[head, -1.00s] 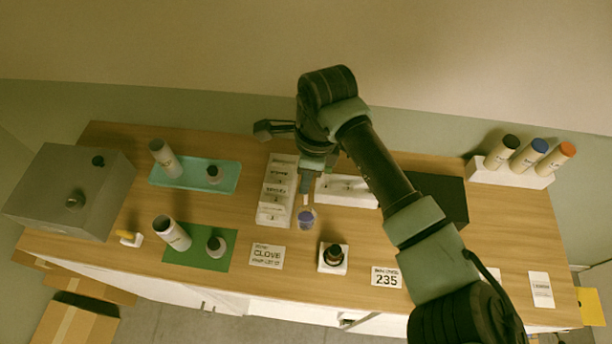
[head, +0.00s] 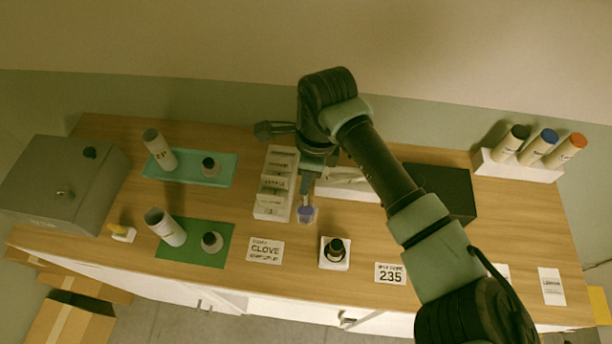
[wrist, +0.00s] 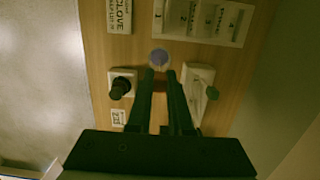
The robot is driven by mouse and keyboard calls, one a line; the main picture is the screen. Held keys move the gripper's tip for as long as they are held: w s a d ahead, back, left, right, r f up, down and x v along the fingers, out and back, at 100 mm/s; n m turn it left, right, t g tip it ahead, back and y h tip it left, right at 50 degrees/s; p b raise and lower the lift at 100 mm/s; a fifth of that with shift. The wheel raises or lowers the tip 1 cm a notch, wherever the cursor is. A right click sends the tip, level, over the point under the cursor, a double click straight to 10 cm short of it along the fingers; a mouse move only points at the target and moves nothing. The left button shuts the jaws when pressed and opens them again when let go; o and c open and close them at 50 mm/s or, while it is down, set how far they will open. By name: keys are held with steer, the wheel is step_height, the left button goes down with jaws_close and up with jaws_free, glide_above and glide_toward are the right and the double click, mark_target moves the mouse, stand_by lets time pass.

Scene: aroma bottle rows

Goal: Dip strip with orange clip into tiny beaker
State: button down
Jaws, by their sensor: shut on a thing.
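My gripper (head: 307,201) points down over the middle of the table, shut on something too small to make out. The wrist view also shows its fingers (wrist: 160,73) close together. A small purple-blue round thing (head: 306,214) shows right at the fingertips, and in the wrist view it is just beyond them (wrist: 159,57). I cannot tell whether it is held or stands below. A small yellow-orange piece (head: 117,229) sits on a white block at the far left; I cannot tell if it is the orange clip. No strip is clearly visible, and I cannot tell which thing is the tiny beaker.
A white sectioned tray (head: 260,212) is left of the gripper; a low white rack (head: 345,192) is partly behind it. A dark-topped bottle in a white holder (head: 335,262) stands in front. Teal (head: 222,180) and green (head: 203,258) mats lie left. Capped bottles stand in a rack (head: 520,170) right.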

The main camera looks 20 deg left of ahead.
steer(key=shift+f+b, duration=1.85)
steer(key=shift+f, duration=0.2)
steer(key=shift+r, duration=0.15)
steer(key=shift+r+p, duration=2)
steer(key=shift+r, duration=1.45)
steer(key=shift+s+f, duration=0.1)
